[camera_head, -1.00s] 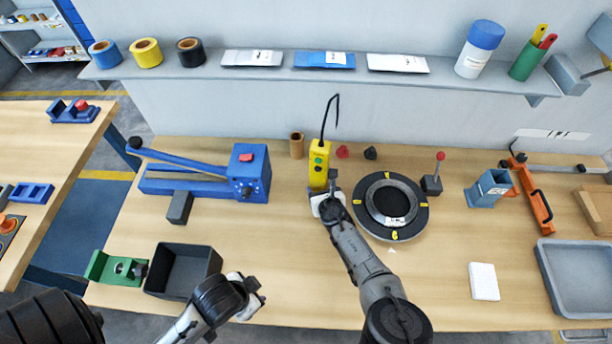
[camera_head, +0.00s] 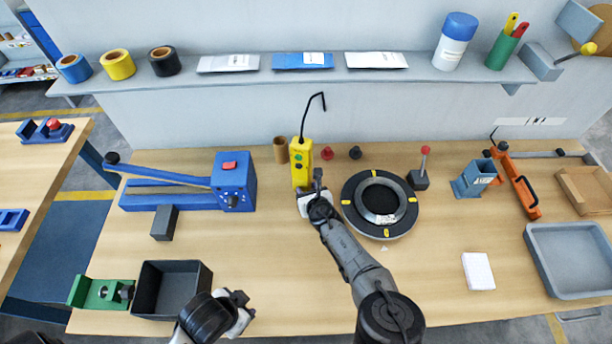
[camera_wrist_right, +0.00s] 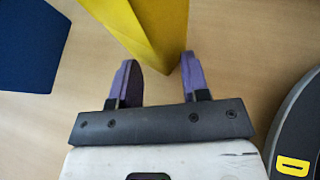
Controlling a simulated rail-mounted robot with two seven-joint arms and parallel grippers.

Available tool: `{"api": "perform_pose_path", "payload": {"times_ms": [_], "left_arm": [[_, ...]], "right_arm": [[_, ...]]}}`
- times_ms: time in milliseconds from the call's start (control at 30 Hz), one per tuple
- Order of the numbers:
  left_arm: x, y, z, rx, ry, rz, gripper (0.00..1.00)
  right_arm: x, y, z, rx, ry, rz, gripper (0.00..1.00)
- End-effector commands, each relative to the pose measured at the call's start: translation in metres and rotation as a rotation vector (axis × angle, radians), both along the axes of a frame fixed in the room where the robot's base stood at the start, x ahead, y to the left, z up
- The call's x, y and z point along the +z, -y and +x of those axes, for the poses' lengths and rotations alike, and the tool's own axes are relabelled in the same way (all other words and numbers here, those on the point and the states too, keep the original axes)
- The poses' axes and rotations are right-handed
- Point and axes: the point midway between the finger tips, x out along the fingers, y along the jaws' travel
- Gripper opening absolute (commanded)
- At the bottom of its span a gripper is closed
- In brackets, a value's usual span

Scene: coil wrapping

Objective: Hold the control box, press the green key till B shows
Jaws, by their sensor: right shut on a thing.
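The yellow control box (camera_head: 301,172) stands upright near the back of the bench, with a black hooked cable rising from its top. A small green key (camera_head: 298,157) shows on its front face; no letter can be read at this size. My right gripper (camera_head: 308,192) is shut on the lower end of the box. In the right wrist view the box (camera_wrist_right: 150,30) shows between and beyond the purple-sided fingers (camera_wrist_right: 158,80). My left gripper (camera_head: 243,307) hangs near the front edge, well apart from the box; its opening is unclear.
A black ring-shaped coil (camera_head: 348,205) on a turntable lies just right of the box. A blue lever press (camera_head: 235,183) stands to its left, and a brown cup (camera_head: 281,150) is close behind. A black tray (camera_head: 205,280) lies beside my left gripper. The front-middle bench is clear.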

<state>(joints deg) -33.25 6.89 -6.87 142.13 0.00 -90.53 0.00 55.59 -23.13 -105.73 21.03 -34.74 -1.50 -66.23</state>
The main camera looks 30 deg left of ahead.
Motion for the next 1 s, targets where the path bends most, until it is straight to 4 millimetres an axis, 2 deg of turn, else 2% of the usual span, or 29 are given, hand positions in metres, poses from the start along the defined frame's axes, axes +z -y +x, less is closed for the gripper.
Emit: {"api": "perform_pose_path", "payload": {"times_ms": [33,400,633,1000], "left_arm": [[0.0,0.0,0.0001,0.0,0.0,0.0,0.43],[0.0,0.0,0.0001,0.0,0.0,0.0,0.43],[0.0,0.0001,0.0001,0.0,0.0,0.0,0.43],[-0.0001,0.0001,0.0001,0.0,0.0,0.0,0.43]], "right_arm": [[0.0,-0.0004,-0.0003,0.001,0.0,0.0,0.34],[0.0,-0.0005,-0.0005,0.001,0.0,0.0,0.0],[0.0,-0.0005,-0.0005,0.001,0.0,0.0,0.0],[0.0,-0.0004,-0.0003,0.001,0.0,0.0,0.34]]}}
